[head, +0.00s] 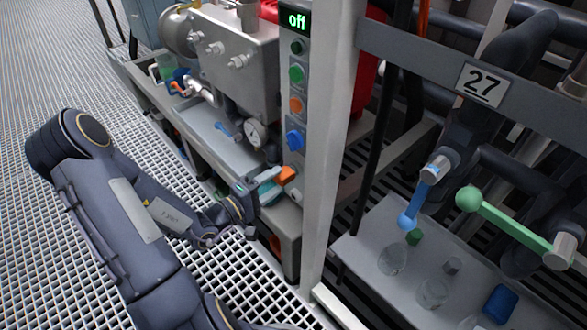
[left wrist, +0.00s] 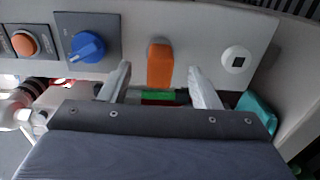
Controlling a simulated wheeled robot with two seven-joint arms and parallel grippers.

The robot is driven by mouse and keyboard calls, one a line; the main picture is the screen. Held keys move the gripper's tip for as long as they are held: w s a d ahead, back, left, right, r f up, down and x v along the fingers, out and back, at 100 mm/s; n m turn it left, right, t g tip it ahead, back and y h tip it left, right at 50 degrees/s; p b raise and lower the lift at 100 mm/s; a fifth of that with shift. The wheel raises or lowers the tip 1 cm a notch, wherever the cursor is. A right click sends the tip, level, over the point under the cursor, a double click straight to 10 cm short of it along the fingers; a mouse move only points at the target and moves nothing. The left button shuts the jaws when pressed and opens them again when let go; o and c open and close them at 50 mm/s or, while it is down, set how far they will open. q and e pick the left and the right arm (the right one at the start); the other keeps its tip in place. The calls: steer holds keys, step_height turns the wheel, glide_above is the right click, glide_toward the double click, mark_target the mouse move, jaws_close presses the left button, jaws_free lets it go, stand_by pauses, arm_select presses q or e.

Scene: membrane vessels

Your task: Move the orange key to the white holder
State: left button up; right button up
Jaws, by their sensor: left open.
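The orange key (head: 288,174) sticks out from the lower part of the grey control panel, below a blue knob (head: 295,139). In the left wrist view the orange key (left wrist: 160,66) stands upright between the two fingers of my left gripper (left wrist: 159,76). The fingers are open, with a gap on each side of the key. In the head view my left gripper (head: 272,184) is right at the panel's lower end. The white holder (left wrist: 236,60) is a round white socket with a dark square hole, right of the key. My right gripper is not in view.
An orange button (left wrist: 24,42) and the blue knob (left wrist: 87,47) are left of the key. A teal part (left wrist: 258,112) lies near the right finger. A pale frame post (head: 335,130) stands right beside the panel. Grating floor (head: 225,275) is open below my arm.

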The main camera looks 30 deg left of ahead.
mark_target(277, 181)
arm_select(q)
steer(key=shift+b+x, duration=0.4)
steer(key=shift+x, duration=1.5)
steer(key=shift+b, duration=0.4)
jaws_close()
steer(key=shift+b+v, duration=0.35)
steer(key=shift+v, duration=2.65)
